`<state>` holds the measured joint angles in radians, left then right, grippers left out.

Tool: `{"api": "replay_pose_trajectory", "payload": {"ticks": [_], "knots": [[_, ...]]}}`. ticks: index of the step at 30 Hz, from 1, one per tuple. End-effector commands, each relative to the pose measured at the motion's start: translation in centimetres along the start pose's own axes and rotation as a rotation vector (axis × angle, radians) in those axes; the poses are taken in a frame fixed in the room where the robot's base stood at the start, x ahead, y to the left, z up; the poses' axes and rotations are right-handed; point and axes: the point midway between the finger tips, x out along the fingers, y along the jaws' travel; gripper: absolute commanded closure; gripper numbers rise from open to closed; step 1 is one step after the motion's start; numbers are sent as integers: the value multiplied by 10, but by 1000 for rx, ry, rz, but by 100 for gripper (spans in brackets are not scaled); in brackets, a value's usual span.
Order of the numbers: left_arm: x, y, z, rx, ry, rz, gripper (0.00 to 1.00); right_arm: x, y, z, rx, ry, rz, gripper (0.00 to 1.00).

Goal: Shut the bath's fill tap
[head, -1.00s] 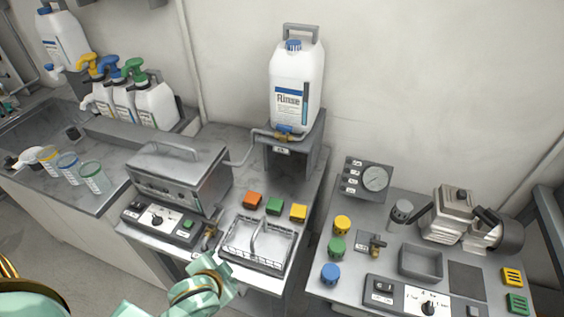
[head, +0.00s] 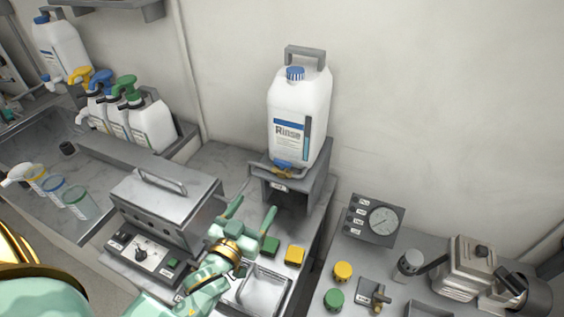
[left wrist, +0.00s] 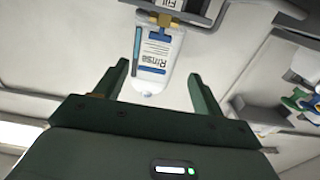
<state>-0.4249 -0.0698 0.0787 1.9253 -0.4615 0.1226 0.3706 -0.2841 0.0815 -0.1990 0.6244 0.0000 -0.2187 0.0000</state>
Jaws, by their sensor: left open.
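The fill tap (head: 283,171) is a small brass and blue fitting at the foot of the white Rinse jug (head: 298,115), on a grey stand (head: 310,185). Its handle setting is too small to tell. The bath (head: 165,195) is a metal box with a closed, handled lid, left of the stand. My left gripper (head: 254,211) is open and empty, below and left of the tap and apart from it. In the left wrist view, the brass tap (left wrist: 164,20) and the jug (left wrist: 154,62) show beyond the open fingers (left wrist: 165,75), near a "Fill" label (left wrist: 168,4). My right gripper is out of view.
Green (head: 270,245) and yellow (head: 295,255) blocks and a wire-handled tray (head: 262,288) lie near my left gripper. A gauge panel (head: 375,221) and another tap (head: 378,298) are on the right bench. Pump bottles (head: 150,120) stand at the left. The air before the stand is clear.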

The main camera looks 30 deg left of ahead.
Motion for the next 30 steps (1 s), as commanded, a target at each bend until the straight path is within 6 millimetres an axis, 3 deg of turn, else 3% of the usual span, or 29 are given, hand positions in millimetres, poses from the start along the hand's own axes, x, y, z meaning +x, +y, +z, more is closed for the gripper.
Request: {"api": "replay_pose_trajectory", "payload": {"ticks": [3,6,15,21,30], "knots": [[26,0,-2,2,4,1,31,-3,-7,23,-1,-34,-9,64],[52,0,-2,1,4,1,31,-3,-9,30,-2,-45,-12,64],[122,0,-1,1,2,0,31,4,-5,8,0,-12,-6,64],[145,0,0,1,0,0,31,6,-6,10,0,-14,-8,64],[150,0,0,1,-1,0,31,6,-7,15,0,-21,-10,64]]}}
